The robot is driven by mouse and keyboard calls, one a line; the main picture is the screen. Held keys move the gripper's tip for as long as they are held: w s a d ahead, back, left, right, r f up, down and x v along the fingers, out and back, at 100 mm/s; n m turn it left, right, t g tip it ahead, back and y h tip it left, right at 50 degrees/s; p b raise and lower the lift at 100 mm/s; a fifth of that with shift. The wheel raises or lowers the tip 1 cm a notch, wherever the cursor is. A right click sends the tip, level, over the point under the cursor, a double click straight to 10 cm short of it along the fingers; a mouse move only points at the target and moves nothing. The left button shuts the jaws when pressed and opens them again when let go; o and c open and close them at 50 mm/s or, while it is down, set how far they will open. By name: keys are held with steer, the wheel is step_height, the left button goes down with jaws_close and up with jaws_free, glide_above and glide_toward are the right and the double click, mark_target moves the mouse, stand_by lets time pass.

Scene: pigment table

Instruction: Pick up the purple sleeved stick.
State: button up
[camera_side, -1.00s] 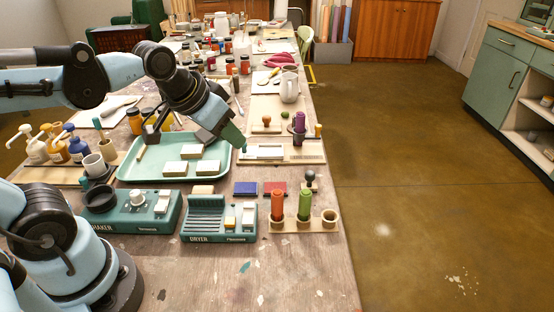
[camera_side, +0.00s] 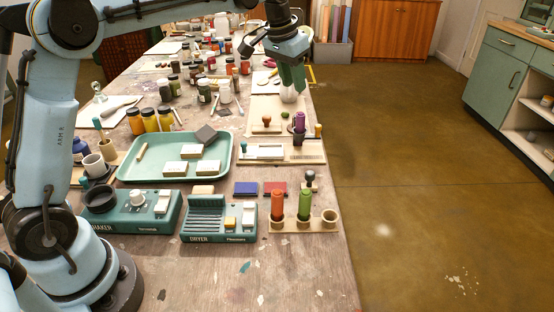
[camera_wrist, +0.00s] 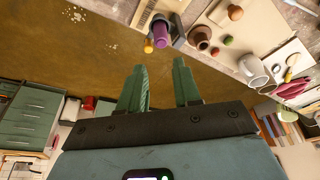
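The purple sleeved stick (camera_side: 299,122) stands upright in a dark holder (camera_side: 299,138) near the table's right edge in the side view. It also shows in the wrist view, where the purple stick (camera_wrist: 161,34) lies ahead of the fingertips near the top. My gripper (camera_side: 294,86) has green fingers and hangs in the air above and behind the stick in the side view. In the wrist view my gripper (camera_wrist: 159,65) has its two fingers apart with nothing between them. It is not touching the stick.
An orange stick (camera_side: 278,204) and a green stick (camera_side: 305,203) stand in a front rack. A yellow-orange piece (camera_side: 318,131) is beside the purple stick. A white mug (camera_wrist: 252,70) stands near it. A green tray (camera_side: 127,170) lies left. Open floor is to the right.

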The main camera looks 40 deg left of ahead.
mark_target(300, 114)
steer(key=x, duration=0.6)
steer(key=shift+w+f, duration=0.2)
steer(key=shift+f, duration=0.1)
steer(key=shift+x, duration=2.8)
steer(key=shift+s, duration=0.15)
steer(key=shift+c, duration=0.5)
jaws_close()
